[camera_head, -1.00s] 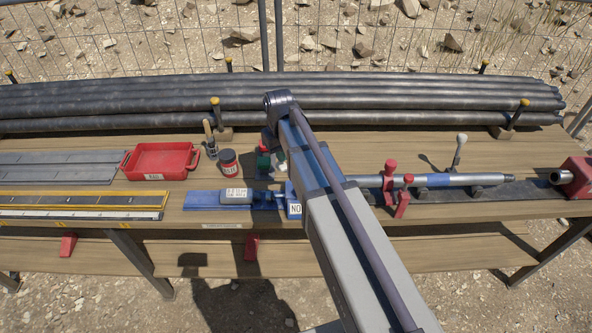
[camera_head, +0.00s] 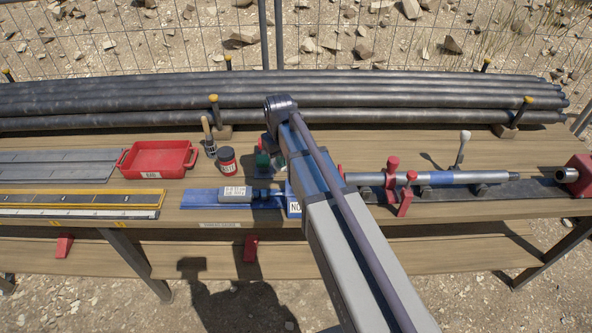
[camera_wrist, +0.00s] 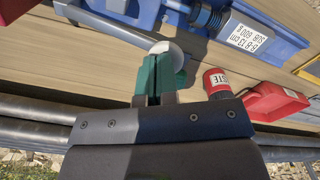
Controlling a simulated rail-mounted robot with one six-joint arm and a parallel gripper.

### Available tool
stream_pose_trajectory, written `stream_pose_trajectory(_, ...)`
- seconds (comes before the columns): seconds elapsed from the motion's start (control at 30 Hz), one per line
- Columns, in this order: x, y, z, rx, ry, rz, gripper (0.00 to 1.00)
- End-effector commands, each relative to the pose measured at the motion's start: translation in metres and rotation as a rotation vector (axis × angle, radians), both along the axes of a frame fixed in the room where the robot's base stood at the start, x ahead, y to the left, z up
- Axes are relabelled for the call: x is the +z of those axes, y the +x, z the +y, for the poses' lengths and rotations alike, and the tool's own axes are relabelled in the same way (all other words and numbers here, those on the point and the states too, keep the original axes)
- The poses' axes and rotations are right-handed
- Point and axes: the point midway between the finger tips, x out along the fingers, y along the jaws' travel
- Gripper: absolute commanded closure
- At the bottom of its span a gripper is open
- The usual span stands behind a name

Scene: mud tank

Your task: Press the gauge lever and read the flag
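The blue gauge (camera_head: 236,194) lies on the bench left of my arm, with a white printed label on its grey cylinder. In the wrist view its blue body (camera_wrist: 262,50) fills the upper right. A grey lever (camera_wrist: 115,28) runs from the upper left to a pale round knob (camera_wrist: 168,50). My gripper (camera_wrist: 158,72) has green fingertips close together, apparently shut, right at the knob; contact is unclear. In the head view my gripper (camera_head: 265,163) is largely hidden by my arm. I cannot make out a flag.
Dark pipes (camera_head: 400,103) lie behind. A steel rod with a blue band (camera_head: 440,179) lies on supports at right, beside red clamps (camera_head: 391,172).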

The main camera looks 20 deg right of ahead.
Motion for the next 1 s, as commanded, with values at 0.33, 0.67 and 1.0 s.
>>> stream_pose_trajectory(0.33, -0.016, 0.000, 0.000, 0.000, 0.000, 0.000, 1.00)
stream_pose_trajectory(0.67, -0.027, 0.000, 0.000, 0.000, 0.000, 0.000, 1.00)
stream_pose_trajectory(1.0, -0.025, 0.000, 0.000, 0.000, -0.001, 0.001, 1.00)
